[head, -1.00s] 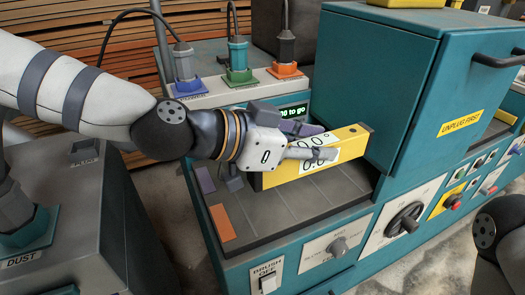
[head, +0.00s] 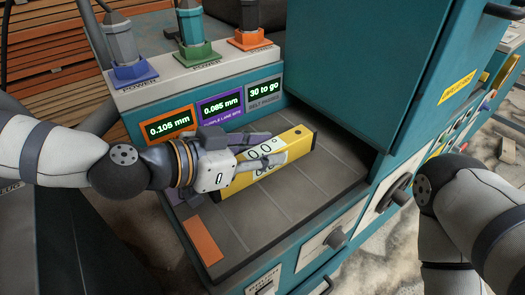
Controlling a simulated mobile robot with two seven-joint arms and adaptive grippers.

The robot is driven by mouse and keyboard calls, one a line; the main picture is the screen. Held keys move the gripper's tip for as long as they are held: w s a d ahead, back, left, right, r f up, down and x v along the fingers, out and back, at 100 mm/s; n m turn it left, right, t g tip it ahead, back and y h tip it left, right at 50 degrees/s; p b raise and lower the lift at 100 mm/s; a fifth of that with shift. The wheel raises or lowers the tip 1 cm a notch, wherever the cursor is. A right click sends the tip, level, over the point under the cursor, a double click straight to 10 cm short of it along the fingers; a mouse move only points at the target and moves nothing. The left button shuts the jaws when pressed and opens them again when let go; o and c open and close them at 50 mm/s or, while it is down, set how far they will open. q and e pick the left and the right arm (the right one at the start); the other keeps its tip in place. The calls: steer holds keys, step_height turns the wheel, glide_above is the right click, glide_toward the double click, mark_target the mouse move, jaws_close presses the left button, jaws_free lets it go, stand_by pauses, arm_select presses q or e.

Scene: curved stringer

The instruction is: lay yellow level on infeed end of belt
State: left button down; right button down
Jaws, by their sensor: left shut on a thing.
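The yellow level (head: 300,142) is a box-shaped bar with a white panel reading 0.0°. It lies lengthwise over the grey belt bed (head: 318,190), below the row of displays. My left gripper (head: 268,151) is shut on the level, with its fingers across the top and near side, hiding part of it. Whether the level's underside touches the belt or hangs just above it I cannot tell. My right arm shows at the right edge, but its gripper is out of view.
A teal machine housing (head: 345,65) stands at the belt's right end. Displays (head: 221,108) and several plugs (head: 194,28) line the back. An orange patch (head: 203,240) marks the belt's near left corner. The belt's front part is clear. A knob (head: 336,238) sticks out in front.

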arm_select(q)
steer(key=c, duration=1.7)
jaws_free()
steer(key=shift+f, duration=0.1)
steer(key=o, duration=0.5)
steer(key=shift+c, duration=0.2)
steer(key=shift+r, duration=0.2)
steer(key=p+v, duration=0.1)
steer(key=v, duration=0.6)
steer(key=p+v, duration=0.1)
steer(key=v, duration=0.3)
steer(key=shift+a+r+p, duration=0.1)
steer(key=shift+r+p, duration=0.25)
steer(key=shift+s+a, duration=0.25)
steer(key=shift+a, duration=0.05)
steer(key=shift+f, duration=0.1)
arm_select(e)
steer(key=shift+t, duration=0.5)
steer(key=w+r, duration=0.3)
